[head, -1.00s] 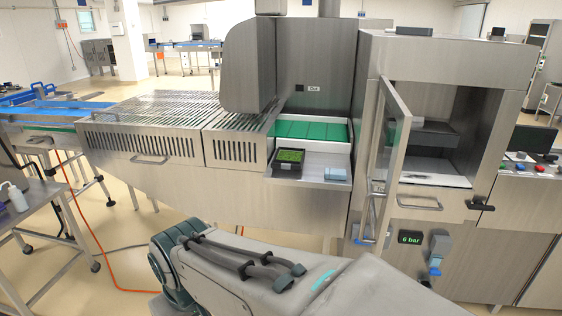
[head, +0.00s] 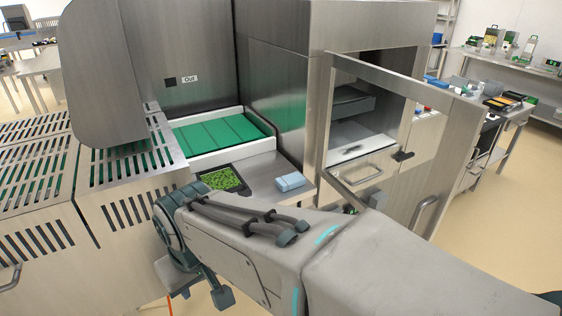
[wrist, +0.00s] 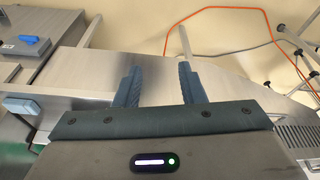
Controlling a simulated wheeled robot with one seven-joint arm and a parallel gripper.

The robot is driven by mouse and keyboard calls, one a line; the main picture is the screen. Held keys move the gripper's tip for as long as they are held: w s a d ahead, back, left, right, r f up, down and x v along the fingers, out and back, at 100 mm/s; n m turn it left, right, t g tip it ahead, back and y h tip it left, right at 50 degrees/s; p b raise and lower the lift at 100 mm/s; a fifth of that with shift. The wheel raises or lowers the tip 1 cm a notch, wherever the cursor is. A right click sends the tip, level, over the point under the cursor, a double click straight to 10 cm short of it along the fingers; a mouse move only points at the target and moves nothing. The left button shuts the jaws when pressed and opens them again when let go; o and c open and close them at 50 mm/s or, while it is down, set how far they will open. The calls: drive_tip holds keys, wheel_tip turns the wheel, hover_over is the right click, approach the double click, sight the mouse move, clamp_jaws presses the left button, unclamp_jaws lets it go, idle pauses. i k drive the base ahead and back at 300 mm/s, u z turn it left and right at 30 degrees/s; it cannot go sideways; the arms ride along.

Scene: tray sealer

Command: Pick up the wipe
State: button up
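The wipe (head: 290,182) is a small light-blue folded pad lying on the steel outfeed shelf (head: 258,194), right of a black tray of green contents (head: 222,179). In the wrist view a light-blue pad that looks like the wipe (wrist: 22,106) is at the left edge, on a steel surface. My gripper (wrist: 158,82) has its two dark fingers spread apart with nothing between them. It is off to the side of the wipe and not touching it. In the head view my arm covers most of my gripper.
The green outfeed belt (head: 222,132) lies behind the shelf. An open machine door (head: 394,120) with a handle stands right of the wipe. Slotted steel covers (head: 125,168) are at the left. An orange hose (wrist: 215,50) runs over the floor.

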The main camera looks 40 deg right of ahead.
sight(294, 180)
drive_tip(key=z, duration=0.9)
drive_tip(key=i, duration=0.85)
drive_tip(key=z, duration=0.8)
